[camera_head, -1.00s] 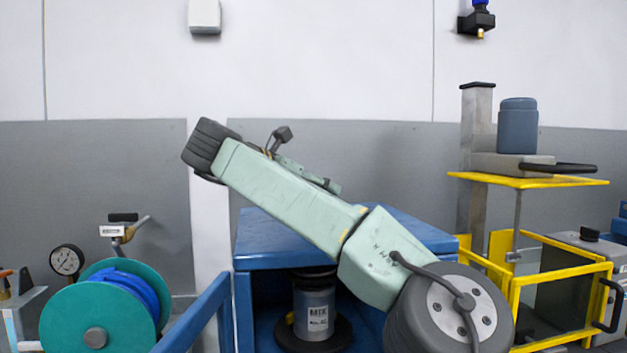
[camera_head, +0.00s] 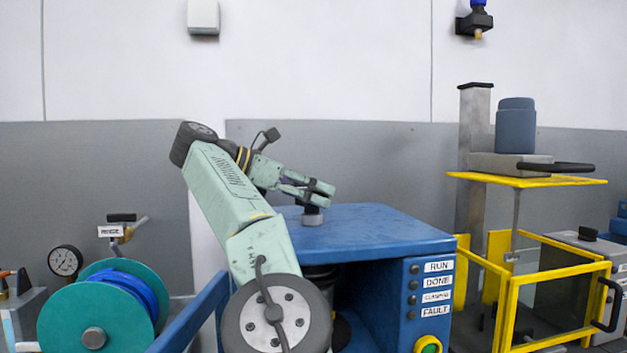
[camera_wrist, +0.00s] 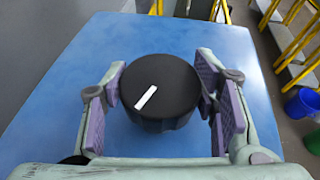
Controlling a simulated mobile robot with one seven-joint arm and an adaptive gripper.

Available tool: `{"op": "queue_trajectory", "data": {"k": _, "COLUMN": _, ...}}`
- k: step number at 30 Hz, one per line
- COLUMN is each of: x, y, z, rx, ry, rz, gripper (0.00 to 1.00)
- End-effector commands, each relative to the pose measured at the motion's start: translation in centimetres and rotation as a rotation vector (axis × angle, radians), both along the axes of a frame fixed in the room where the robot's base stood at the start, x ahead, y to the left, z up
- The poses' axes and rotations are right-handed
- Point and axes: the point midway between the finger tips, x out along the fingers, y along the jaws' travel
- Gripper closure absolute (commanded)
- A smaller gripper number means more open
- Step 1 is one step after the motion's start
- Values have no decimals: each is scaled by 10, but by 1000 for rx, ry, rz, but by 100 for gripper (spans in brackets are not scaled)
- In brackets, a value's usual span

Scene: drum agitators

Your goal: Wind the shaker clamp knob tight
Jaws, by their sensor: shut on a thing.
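The clamp knob (camera_wrist: 165,110) is a round black knob with a white line on its top, standing on the blue shaker's top (camera_head: 385,232). In the wrist view the white line slants from lower left to upper right. In the head view my gripper (camera_head: 318,190) is at the knob (camera_head: 312,217), just above the blue top. The inside of the shaker is largely hidden behind my arm.
The shaker's front panel has labels RUN, DONE and FAULT, a green button (camera_head: 428,345) below. A yellow-framed lift (camera_head: 526,181) stands right. A teal hose reel (camera_head: 70,320) and a gauge (camera_head: 65,261) are at left. A blue bucket (camera_wrist: 301,104) is on the floor.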

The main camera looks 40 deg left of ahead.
Motion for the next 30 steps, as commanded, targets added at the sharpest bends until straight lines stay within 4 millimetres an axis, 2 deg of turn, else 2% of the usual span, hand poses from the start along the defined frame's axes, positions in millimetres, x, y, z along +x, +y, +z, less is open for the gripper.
{"op": "queue_trajectory", "data": {"k": 11, "x": -2, "y": 1, "z": -2, "rx": 3, "ry": 7, "rz": -73, "gripper": 74}}
{"op": "queue_trajectory", "data": {"k": 26, "x": -2, "y": 0, "z": -3, "rx": 9, "ry": 6, "rz": -83, "gripper": 74}}
{"op": "queue_trajectory", "data": {"k": 27, "x": -1, "y": 0, "z": -2, "rx": 8, "ry": 6, "rz": -83, "gripper": 45}}
{"op": "queue_trajectory", "data": {"k": 30, "x": -1, "y": 0, "z": -2, "rx": 8, "ry": 5, "rz": -84, "gripper": 38}}
